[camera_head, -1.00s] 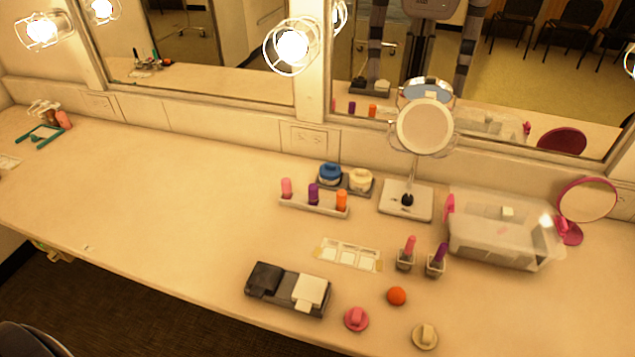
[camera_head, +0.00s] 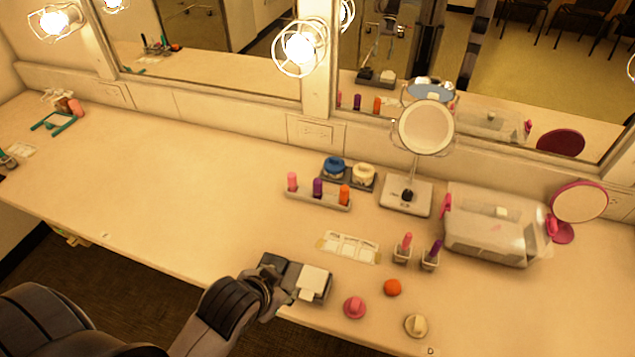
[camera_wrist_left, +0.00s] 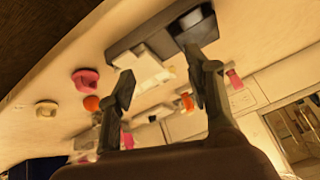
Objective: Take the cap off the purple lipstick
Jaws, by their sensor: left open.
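One purple lipstick (camera_head: 318,188) stands upright between a pink one (camera_head: 292,182) and an orange one (camera_head: 344,195) in a pale rack (camera_head: 300,195). Another purple lipstick (camera_head: 435,249) stands, slightly tilted, in a small holder (camera_head: 429,264) beside a pink one (camera_head: 406,241). I cannot tell where a cap meets its body on either. My left gripper (camera_head: 277,288) is open at the front of the dark case, in front of the rack and apart from both purple lipsticks. Its spread, empty fingers show in the left wrist view (camera_wrist_left: 163,82). My right gripper is not in view.
A dark case (camera_head: 285,270) with a white block (camera_head: 313,282) lies by the table's front edge. A pink knob (camera_head: 354,307), orange ball (camera_head: 392,287) and cream knob (camera_head: 416,325) lie to its right. A round mirror (camera_head: 426,128) and clear bin (camera_head: 490,235) stand behind.

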